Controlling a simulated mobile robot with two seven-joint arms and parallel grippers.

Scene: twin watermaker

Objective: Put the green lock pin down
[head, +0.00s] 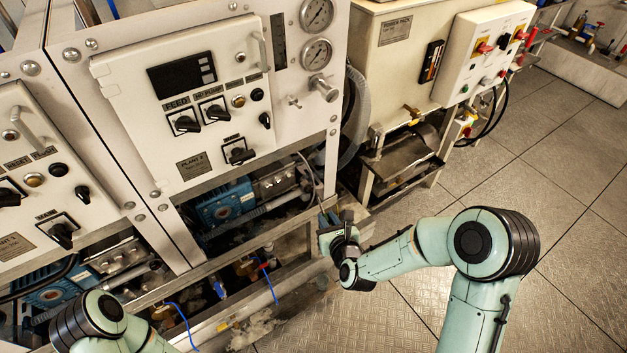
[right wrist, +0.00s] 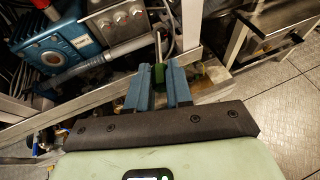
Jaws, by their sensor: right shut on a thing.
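My right gripper (head: 328,226) is at the lower right corner of the machine frame, beside its upright post. In the right wrist view its two blue fingers (right wrist: 158,84) are shut on the green lock pin (right wrist: 158,73). Only a small green part of the pin shows between the fingertips. A thin pale rod stands just beyond it; I cannot tell whether it belongs to the pin. In the head view the gripper hides the pin. My left arm enters at the lower left, and its gripper is out of sight.
The machine's white control panel (head: 190,95) stands above the open lower bay. A blue pump (head: 225,203) and pipes fill the bay. A metal frame rail (head: 215,265) runs along its front. The power pack (head: 395,50) stands at the right. The tiled floor (head: 560,200) is clear.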

